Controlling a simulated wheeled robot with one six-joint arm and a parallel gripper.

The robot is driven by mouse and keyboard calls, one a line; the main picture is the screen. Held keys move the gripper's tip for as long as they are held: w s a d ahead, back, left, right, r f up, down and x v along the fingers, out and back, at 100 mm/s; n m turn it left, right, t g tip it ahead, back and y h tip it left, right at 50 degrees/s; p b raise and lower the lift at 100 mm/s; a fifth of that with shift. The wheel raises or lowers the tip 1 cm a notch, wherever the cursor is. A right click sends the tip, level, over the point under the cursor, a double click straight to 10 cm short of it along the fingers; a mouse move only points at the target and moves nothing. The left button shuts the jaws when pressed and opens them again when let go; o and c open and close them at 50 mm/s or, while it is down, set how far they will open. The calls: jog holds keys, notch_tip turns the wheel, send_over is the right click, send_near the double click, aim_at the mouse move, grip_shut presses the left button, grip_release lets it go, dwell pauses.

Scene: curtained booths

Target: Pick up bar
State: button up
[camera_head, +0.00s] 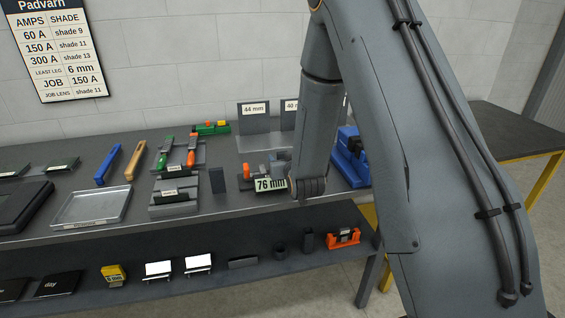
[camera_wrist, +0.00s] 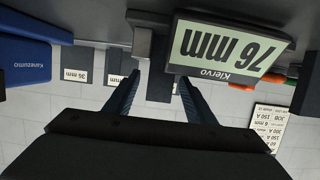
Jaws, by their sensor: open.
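My gripper (camera_wrist: 161,80) is open in the wrist view, its two dark fingers apart with nothing held between them. A gauge with a "76 mm" display (camera_wrist: 228,47) is close by, and it also shows on the bench in the head view (camera_head: 270,184). A grey block (camera_wrist: 143,43) is beside the display, ahead of the fingers; I cannot tell whether it is the bar or part of the gauge. A dark upright block (camera_head: 217,180) stands on the bench left of the gauge. In the head view my arm hides the gripper.
A blue machine (camera_head: 350,160) is right of the gauge. Labelled panels (camera_head: 254,118) stand behind it. A metal tray (camera_head: 91,208) and colored-handled tools (camera_head: 191,152) lie left. A lower shelf holds an orange device (camera_head: 343,238) and other small items.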

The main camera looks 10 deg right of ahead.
jog(key=shift+w, duration=0.15)
grip_shut()
